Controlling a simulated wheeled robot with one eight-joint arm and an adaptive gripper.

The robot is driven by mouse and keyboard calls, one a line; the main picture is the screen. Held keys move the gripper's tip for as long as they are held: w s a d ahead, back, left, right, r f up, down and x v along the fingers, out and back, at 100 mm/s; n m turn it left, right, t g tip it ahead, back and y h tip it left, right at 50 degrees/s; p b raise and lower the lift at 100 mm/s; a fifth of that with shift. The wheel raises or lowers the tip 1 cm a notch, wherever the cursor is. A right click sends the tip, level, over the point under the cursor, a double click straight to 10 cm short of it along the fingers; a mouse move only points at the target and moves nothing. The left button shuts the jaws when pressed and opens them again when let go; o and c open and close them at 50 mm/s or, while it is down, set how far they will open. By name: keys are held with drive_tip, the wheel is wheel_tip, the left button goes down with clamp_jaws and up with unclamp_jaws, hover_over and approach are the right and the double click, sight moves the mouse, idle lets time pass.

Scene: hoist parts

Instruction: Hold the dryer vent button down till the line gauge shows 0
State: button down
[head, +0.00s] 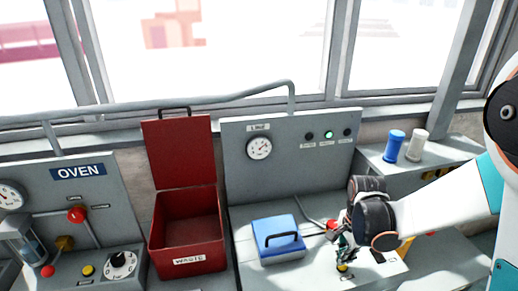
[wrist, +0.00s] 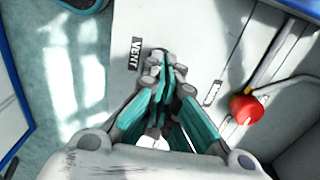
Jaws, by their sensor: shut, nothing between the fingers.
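The line gauge (head: 259,147), a round white dial under a LINE label, is on the upright grey panel. Its needle points to the upper right; its number is too small to read. A yellow button (head: 343,268) on the grey bench top is right below my gripper (head: 345,257). In the wrist view my gripper (wrist: 160,62) is shut and empty, pointing down beside the VENT label (wrist: 135,53). The fingers hide the button there. I cannot tell whether the tips touch or press it.
A red knob (wrist: 246,109) with a pipe stands right of my fingers. A blue lidded box (head: 280,240) is left of my gripper. An open red WASTE bin (head: 188,235) is further left. A green lamp (head: 328,134) is lit. Blue (head: 394,146) and white (head: 417,145) cylinders stand right.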

drive_tip(key=shift+f, duration=0.15)
drive_tip(key=shift+f+b, duration=0.35)
drive_tip(key=shift+b, duration=0.05)
drive_tip(key=shift+f+b, duration=0.7)
drive_tip(key=shift+f, duration=0.1)
drive_tip(key=shift+r, duration=0.25)
idle(2.2)
drive_tip(key=shift+r+p, duration=2.5)
drive_tip(key=shift+r, duration=0.9)
drive_tip(key=shift+s, duration=0.1)
drive_tip(key=s+d+r+p, duration=0.2)
drive_tip(key=s+d+r, duration=0.1)
drive_tip(key=s, duration=0.6)
drive_tip(key=shift+s, duration=0.2)
drive_tip(key=c, duration=2.4)
unclamp_jaws()
